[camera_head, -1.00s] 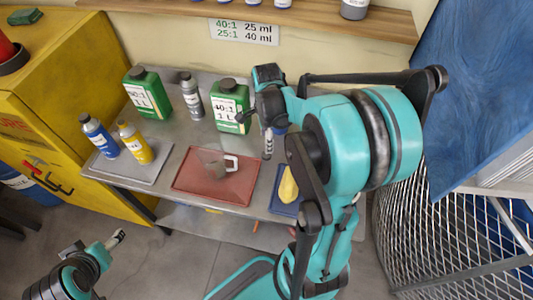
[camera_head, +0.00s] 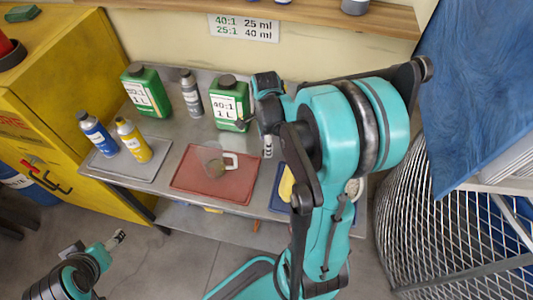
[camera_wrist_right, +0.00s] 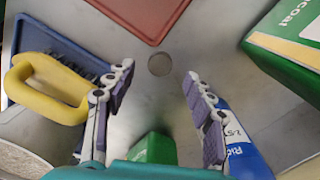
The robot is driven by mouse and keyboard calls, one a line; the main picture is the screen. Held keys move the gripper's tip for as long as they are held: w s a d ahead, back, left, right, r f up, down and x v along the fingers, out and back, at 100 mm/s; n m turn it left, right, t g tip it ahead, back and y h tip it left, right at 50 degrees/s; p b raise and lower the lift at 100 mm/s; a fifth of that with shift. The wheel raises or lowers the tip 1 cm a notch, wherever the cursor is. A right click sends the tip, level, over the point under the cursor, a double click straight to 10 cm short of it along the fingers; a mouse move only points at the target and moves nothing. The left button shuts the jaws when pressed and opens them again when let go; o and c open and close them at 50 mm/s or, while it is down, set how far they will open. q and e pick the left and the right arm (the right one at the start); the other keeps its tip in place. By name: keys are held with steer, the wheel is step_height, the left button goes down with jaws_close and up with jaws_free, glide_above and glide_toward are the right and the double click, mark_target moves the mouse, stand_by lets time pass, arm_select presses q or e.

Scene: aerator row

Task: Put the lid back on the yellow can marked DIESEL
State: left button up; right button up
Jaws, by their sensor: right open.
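I cannot make out a yellow can marked DIESEL in either view. A small flat grey disc (camera_wrist_right: 160,64), possibly the lid, lies on the metal bench between the fingertips in the right wrist view. My right gripper (camera_wrist_right: 157,85) is open and empty above the bench, with the disc apart from both fingers. In the head view my right gripper (camera_head: 268,140) hangs beside the front green 40:1 container, partly hidden by its own arm. My left gripper (camera_head: 117,238) is low at the left, away from the bench; its finger opening is unclear.
A yellow-handled brush (camera_wrist_right: 45,80) rests on a blue tray (camera_wrist_right: 60,45). A red mat (camera_head: 190,182) bears a clear jug. Green containers (camera_head: 145,90), a grey bottle (camera_head: 191,95), and blue (camera_head: 97,133) and yellow (camera_head: 133,140) bottles stand on the bench.

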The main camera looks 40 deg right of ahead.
step_height(320, 180, down, 4)
steer(key=shift+w+a+f+b, duration=0.1)
steer(key=shift+w+f+b, duration=0.05)
steer(key=shift+b, duration=0.65)
steer(key=c, duration=0.9)
steer(key=shift+o, duration=0.2)
steer(key=shift+r+p, duration=0.35)
steer(key=shift+r, duration=0.3)
steer(key=r+p, duration=0.1)
steer(key=r, duration=0.1)
steer(key=s+r+p, duration=0.1)
steer(key=r, duration=0.1)
steer(key=s+r+p, duration=0.1)
steer(key=s+r, duration=0.2)
steer(key=s, duration=0.2)
steer(key=s+a+r+p, duration=0.1)
steer(key=s+r+p, duration=0.1)
steer(key=s, duration=0.3)
steer(key=shift+s+r, duration=0.35)
steer(key=shift+r, duration=0.1)
